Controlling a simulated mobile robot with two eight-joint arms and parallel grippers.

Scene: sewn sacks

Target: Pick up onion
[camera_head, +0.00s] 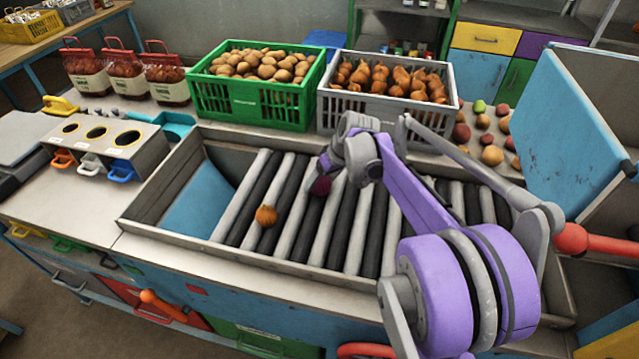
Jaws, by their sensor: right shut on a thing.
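An orange-brown onion (266,215) lies on the grey and black rollers (310,232) of the sorting trough. My right gripper (325,172) comes in from the right over the rollers and is shut on a dark red onion (320,187), which is partly hidden behind it. I cannot tell whether the red onion touches the rollers. A grey crate (372,112) of orange-brown onions stands behind the trough. My left gripper is not in view.
A green crate (250,104) of potatoes stands at the back. Filled red net sacks (125,80) stand back left. A box with round holes (100,137) sits left of the trough. Loose produce lies right of the grey crate. A blue panel (575,130) rises at right.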

